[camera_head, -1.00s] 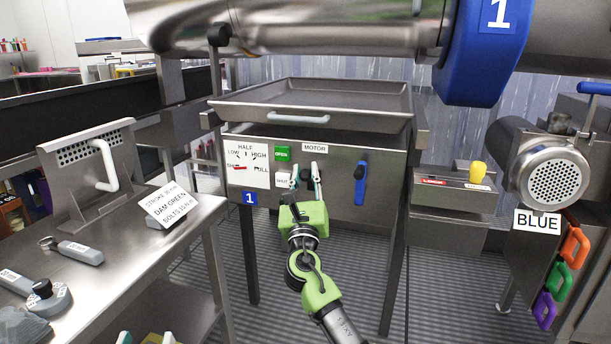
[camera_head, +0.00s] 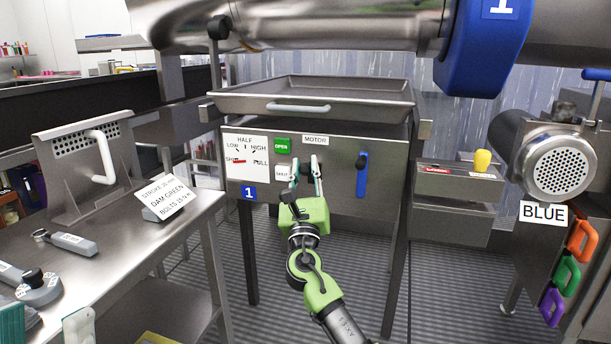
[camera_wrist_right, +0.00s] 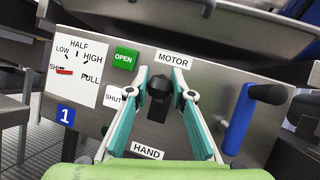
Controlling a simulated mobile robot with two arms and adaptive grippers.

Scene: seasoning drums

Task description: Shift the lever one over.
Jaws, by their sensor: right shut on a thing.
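A black lever (camera_wrist_right: 158,88) sits on the grey control panel (camera_head: 335,185), between the MOTOR label (camera_wrist_right: 173,58) above and the HAND label (camera_wrist_right: 147,152) below. My right gripper (camera_head: 307,168) reaches up to the panel. In the right wrist view its teal fingers (camera_wrist_right: 160,78) are on both sides of the black lever, shut on it. The lever points roughly straight out at the wrist camera. My left gripper (camera_head: 45,325) shows only by its fingertips at the bottom left. They stand wide apart with nothing visible between them.
A blue handle (camera_head: 361,175) is right of the lever. Green OPEN (camera_head: 283,146) and white SHUT (camera_head: 283,173) plates and a dial card (camera_head: 246,160) with a red pointer at SHUT are left. A steel table (camera_head: 150,240) with tools stands at left.

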